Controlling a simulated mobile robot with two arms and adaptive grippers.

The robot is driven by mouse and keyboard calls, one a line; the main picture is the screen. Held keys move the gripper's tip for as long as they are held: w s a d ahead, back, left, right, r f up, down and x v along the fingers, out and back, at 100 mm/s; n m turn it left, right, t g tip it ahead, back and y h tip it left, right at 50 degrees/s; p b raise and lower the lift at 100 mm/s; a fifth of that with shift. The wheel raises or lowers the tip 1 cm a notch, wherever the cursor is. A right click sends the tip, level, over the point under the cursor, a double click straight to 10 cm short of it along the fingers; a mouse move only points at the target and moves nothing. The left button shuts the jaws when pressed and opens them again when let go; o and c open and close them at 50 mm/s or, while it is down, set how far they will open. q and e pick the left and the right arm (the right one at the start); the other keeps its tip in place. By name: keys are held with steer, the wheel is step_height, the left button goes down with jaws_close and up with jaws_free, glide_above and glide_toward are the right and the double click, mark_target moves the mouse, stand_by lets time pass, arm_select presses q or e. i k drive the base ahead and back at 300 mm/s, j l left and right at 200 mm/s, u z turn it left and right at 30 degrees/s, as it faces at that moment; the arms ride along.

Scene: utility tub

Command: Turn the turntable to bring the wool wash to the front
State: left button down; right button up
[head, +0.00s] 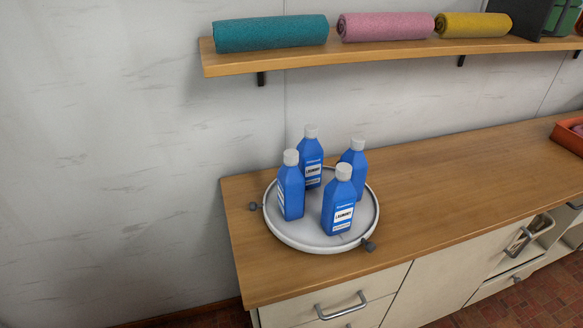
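A round light-grey turntable (300,241) with a raised rim sits near the left end of the wooden counter. Dark knobs stick out from its rim, one at the front right (369,246) and one at the left (253,206). Several blue bottles with white caps stand upright on it: a front bottle (338,208), a left bottle (291,190), a back bottle (311,160) and a right bottle (354,170). The front label seems to read "LAUNDRY"; the other labels are too small or turned away, so I cannot tell which is the wool wash. Neither gripper is in view.
The wooden counter (450,185) is clear to the right of the turntable, up to a red tray (569,137) at the far right. A wall shelf (400,50) above holds rolled towels, teal (270,33), pink (385,26) and yellow (474,24). Drawers with handles (341,306) are below.

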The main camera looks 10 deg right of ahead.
mark_target(306, 234)
steer(key=l+u, duration=0.2)
steer(key=l, duration=0.25)
steer(key=k+l+u, duration=0.1)
steer(key=l+u, duration=0.15)
steer(key=l, duration=0.15)
steer(key=k+l+u, duration=0.2)
steer(key=l, duration=0.25)
steer(key=l+u, duration=0.25)
steer(key=l, duration=0.15)
steer(key=k+l+u, duration=0.2)
steer(key=k+l, duration=0.2)
steer(key=l, duration=0.2)
steer(key=k+l, duration=0.15)
steer(key=l, duration=0.2)
steer(key=k+l, duration=0.2)
steer(key=l, duration=0.2)
steer(key=k+l, duration=0.2)
steer(key=l, duration=0.15)
steer(key=k+l, duration=0.15)
steer(key=l, duration=0.25)
steer(key=u, duration=0.05)
